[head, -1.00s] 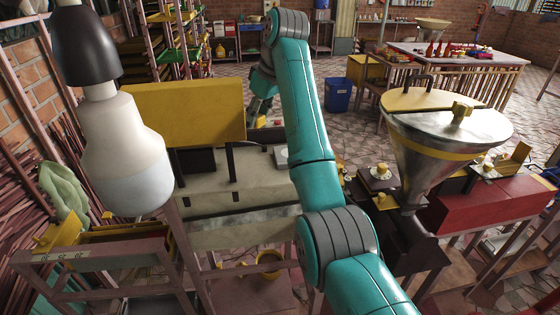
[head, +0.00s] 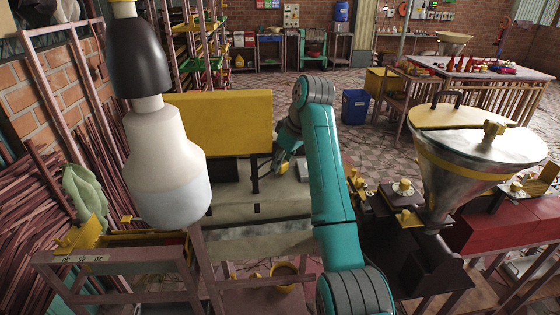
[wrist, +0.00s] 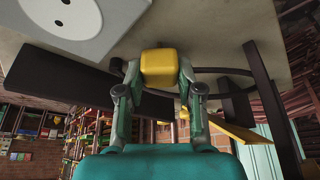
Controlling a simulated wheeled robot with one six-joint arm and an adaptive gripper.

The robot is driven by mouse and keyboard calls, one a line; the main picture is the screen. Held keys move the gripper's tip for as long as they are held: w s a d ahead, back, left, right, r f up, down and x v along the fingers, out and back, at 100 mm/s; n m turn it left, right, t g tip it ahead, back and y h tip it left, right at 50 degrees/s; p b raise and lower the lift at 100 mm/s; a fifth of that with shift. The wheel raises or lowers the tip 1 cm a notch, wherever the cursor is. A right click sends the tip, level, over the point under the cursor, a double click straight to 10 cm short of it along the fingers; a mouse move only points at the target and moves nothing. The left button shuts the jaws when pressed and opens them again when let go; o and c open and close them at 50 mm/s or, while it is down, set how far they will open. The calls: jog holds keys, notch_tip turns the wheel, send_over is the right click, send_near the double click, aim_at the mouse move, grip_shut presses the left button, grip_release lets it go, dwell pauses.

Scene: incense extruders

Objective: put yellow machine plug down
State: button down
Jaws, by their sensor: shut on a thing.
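The yellow machine plug (wrist: 158,67) is a small, rounded yellow block between the fingers of my gripper (wrist: 158,75) in the wrist view. My gripper is shut on it. A pale socket plate (wrist: 75,22) with dark round holes is at the upper left of the wrist view, on a grey surface, apart from the plug. In the head view my gripper (head: 287,158) is low over the grey machine top (head: 240,198), beside the pale socket plate (head: 304,172). The plug is mostly hidden there, and I cannot tell whether it touches the surface.
A large yellow box (head: 225,120) stands left of my gripper. A metal hopper (head: 470,160) and dark machine body (head: 430,265) are at the right. A white and black lamp (head: 165,160) hangs at the left front. Open floor lies behind, near a blue bin (head: 355,106).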

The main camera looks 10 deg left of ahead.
jog(key=shift+f, duration=0.55)
jog(key=c, duration=0.7)
grip_release()
jog(key=shift+c, duration=0.2)
